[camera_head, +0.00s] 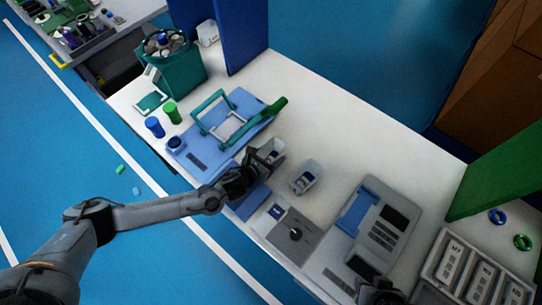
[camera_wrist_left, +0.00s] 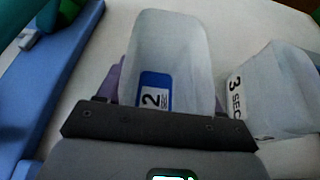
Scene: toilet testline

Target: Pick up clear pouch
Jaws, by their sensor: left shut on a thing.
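A clear pouch (camera_head: 271,150) stands at the tip of my left gripper (camera_head: 257,163) in the head view. In the left wrist view this clear pouch (camera_wrist_left: 170,45) is translucent, with a blue and white label marked 2. My left gripper (camera_wrist_left: 158,112) is shut on its near end. A second translucent pouch (camera_head: 305,176) stands to the right on the white table. In the left wrist view the second pouch (camera_wrist_left: 280,90) carries a label marked 3. My right gripper (camera_head: 378,290) shows partly at the bottom edge; its jaws cannot be made out.
A blue device with a teal handle frame (camera_head: 222,128) lies left of the pouches. A grey tray (camera_head: 435,262) is at the lower right. The table's back middle is bare.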

